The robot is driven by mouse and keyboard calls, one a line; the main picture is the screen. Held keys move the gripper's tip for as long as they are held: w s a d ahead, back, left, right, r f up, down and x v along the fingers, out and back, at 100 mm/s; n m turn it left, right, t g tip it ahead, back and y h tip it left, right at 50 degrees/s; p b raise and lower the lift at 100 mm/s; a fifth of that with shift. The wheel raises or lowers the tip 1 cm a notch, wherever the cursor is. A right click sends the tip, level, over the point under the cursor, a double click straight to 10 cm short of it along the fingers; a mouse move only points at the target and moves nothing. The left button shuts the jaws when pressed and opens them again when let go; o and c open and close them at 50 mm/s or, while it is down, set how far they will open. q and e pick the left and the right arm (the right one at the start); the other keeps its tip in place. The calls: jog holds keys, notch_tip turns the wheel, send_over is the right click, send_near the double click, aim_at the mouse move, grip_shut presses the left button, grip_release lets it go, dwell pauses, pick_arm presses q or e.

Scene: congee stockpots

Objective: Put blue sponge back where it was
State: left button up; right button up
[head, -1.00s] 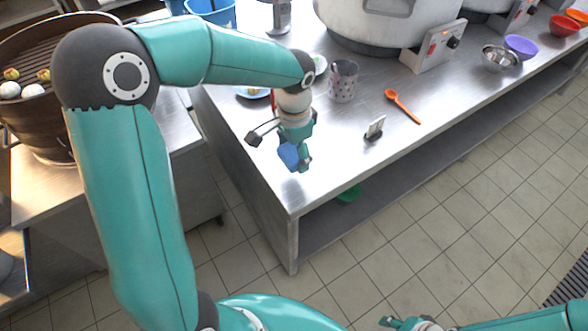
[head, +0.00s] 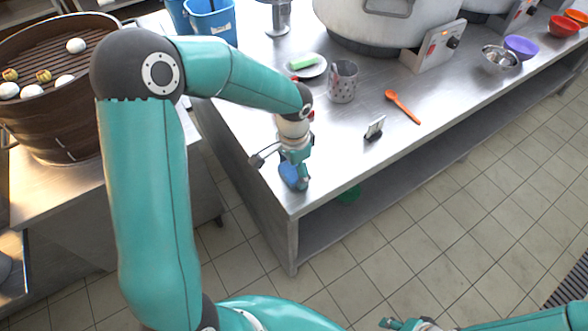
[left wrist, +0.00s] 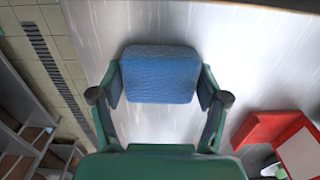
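The blue sponge (head: 289,174) is at the near-left corner of the steel table (head: 350,158). My left gripper (head: 297,182) points down there and partly hides it. In the left wrist view the blue sponge (left wrist: 159,74) sits between the two fingers (left wrist: 160,84), which touch its left and right sides. Bare steel shows around it; whether the sponge touches the tabletop I cannot tell. My right gripper (head: 410,323) is at the bottom edge, away from the table and partly cut off; its opening is unclear.
A red box (left wrist: 265,127) is right of the gripper in the wrist view. The near corner is otherwise clear.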

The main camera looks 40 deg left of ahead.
aim_at(293, 169)
pick_arm(q)
jog(key=shift+o, duration=1.4)
jog(key=shift+r, duration=0.2)
notch_tip(293, 169, up, 12)
jog(key=shift+p, duration=0.35)
jog(key=shift+f, duration=0.1)
